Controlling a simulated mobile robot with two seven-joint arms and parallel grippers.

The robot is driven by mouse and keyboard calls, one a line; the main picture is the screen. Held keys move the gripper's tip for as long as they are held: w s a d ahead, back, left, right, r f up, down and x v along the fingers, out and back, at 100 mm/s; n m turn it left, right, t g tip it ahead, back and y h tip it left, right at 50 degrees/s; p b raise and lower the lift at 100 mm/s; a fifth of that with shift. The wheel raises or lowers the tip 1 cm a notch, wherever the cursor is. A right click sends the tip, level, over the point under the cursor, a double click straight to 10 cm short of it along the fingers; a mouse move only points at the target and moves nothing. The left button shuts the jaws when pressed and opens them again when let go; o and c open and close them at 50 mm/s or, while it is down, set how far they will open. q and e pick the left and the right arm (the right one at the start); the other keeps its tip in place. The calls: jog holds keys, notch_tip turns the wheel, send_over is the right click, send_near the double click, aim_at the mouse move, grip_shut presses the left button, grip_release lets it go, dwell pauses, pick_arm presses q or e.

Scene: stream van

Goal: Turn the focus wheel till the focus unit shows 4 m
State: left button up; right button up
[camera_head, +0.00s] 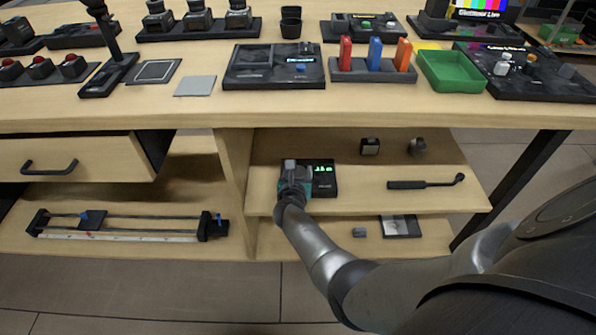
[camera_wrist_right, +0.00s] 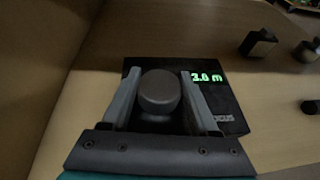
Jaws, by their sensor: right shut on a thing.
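The focus unit (camera_head: 325,188) is a black box on the upper shelf under the table, with green lit digits. In the right wrist view its box (camera_wrist_right: 222,105) carries a display (camera_wrist_right: 207,78) that seems to read 2.0 m; the first digit is close to a finger and not fully clear. The focus wheel (camera_wrist_right: 160,92) is a round dark grey knob on the unit's left part. My right gripper (camera_head: 291,172) is over that part, its two fingers on either side of the wheel and shut on it. My left gripper is not in view.
On the shelf to the right lie a black-handled tool (camera_head: 425,184) and two small items by the back. The tabletop edge (camera_head: 400,119) overhangs the shelf. A wooden divider (camera_head: 232,165) stands just left of the unit. A slider rail (camera_head: 130,226) lies on the lower left shelf.

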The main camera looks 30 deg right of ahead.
jog(key=c, duration=0.5)
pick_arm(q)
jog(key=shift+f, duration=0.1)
pick_arm(e)
jog(key=shift+h, duration=0.3)
jog(key=shift+m+g+b, duration=0.3)
jog(key=shift+m+b, duration=0.05)
jog(key=shift+m, duration=0.15)
jog(key=o, duration=1.3)
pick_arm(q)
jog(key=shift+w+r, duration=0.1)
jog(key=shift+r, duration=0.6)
pick_arm(e)
jog(key=shift+o, duration=0.2)
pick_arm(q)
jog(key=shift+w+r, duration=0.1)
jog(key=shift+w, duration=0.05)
pick_arm(e)
jog(key=shift+s, duration=0.1)
